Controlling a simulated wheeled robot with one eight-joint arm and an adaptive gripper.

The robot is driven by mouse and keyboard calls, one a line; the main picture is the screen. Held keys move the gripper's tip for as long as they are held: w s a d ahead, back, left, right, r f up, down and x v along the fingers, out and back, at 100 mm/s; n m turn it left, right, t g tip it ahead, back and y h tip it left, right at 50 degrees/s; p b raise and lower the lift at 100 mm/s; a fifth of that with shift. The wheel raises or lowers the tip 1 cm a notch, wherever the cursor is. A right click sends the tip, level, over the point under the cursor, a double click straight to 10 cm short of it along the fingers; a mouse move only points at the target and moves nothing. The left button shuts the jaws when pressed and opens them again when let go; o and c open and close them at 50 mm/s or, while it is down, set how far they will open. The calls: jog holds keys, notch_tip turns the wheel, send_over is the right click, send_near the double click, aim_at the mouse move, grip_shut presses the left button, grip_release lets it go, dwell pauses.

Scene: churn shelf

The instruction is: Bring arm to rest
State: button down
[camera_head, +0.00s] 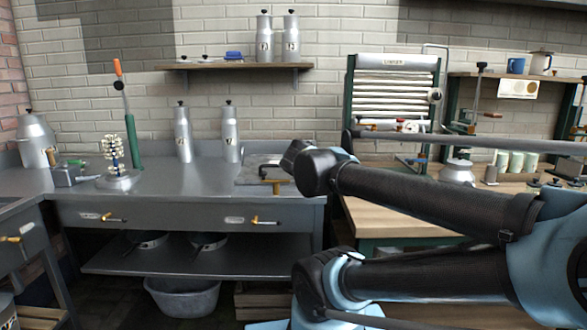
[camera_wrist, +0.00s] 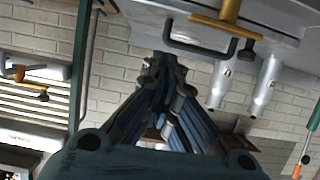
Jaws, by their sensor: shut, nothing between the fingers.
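My gripper (camera_wrist: 158,64) is in the middle of the wrist view, its fingers drawn together with nothing between them. The wrist view is turned upside down, so the worktop's front edge is at the top and the wall lies behind the fingers. In the head view my black and blue arm reaches in from the right and folds back. Its end is near the right end of the grey bench, in front of the worktop. The fingers can hardly be made out there.
The grey steel bench (camera_head: 190,190) carries two metal bottles (camera_head: 183,134) (camera_head: 231,134) and a brass-handled plate (camera_head: 262,170) close to my arm's end. A wooden shelf (camera_head: 225,66) holds two more bottles. A wooden table (camera_head: 385,217) and a rack (camera_head: 395,90) stand behind my arm.

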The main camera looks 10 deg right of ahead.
jog(key=s+d+f+g, duration=0.2)
jog(key=s+f+g, duration=0.15)
jog(key=f, duration=0.25)
jog(key=s+d+f+g, duration=0.3)
jog(key=s+f, duration=0.2)
jog(key=f, duration=0.2)
jog(key=s+a+f+n+g+y, duration=0.2)
jog(key=s+a+f+g, duration=0.3)
jog(key=s+f, duration=0.3)
jog(key=s, duration=0.2)
jog(key=shift+s+a+f+y, duration=0.35)
jog(key=shift+s+f+y, duration=0.05)
jog(key=shift+w+d+f+g, duration=0.1)
jog(key=shift+w+f+g, duration=0.15)
jog(key=shift+w, duration=0.2)
